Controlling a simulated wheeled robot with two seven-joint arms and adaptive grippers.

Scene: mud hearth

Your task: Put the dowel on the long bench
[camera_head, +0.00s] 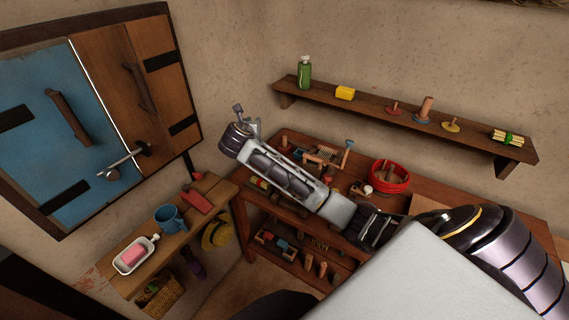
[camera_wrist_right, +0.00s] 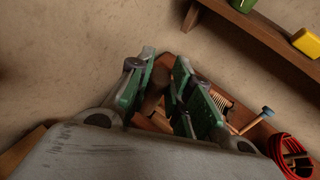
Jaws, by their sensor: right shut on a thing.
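My right gripper (camera_head: 245,123) reaches in from the right over the left end of the long wooden bench (camera_head: 460,196). In the right wrist view its green-padded fingers (camera_wrist_right: 160,92) are closed around a brown, dark-looking piece, which seems to be the dowel (camera_wrist_right: 152,100). Most of the dowel is hidden by the fingers, and I cannot make it out in the head view. The gripper appears raised above the bench, with the wall behind it. My left gripper is not in view.
The bench top carries a red coiled ring (camera_head: 390,177), a blue-ended tool (camera_head: 348,146) and several small pieces. A wall shelf (camera_head: 400,112) runs above it. A side shelf with a blue mug (camera_head: 170,218) and soap dish (camera_head: 135,256) is at left.

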